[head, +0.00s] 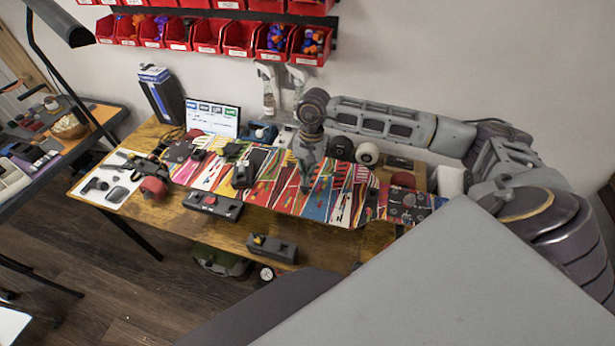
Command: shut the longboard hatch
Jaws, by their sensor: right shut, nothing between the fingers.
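The longboard (222,176) lies lengthwise on the wooden workbench, its multicoloured patterned face up, with wheels showing at both ends. My right gripper (306,184) reaches in from the right and points down at the middle of the board. Its fingers are shut and empty, close over the patterned face; I cannot tell whether they touch it. The hatch cannot be clearly made out; the gripper covers part of the board's middle. My left gripper is not in view.
Dark clamp-like blocks (213,205) stand along the bench's front, another (272,248) nearer the edge. A small screen (212,119) and a blue-black box (161,94) stand behind. Red bins (240,38) hang on the wall. A white sheet with tools (112,180) lies at left.

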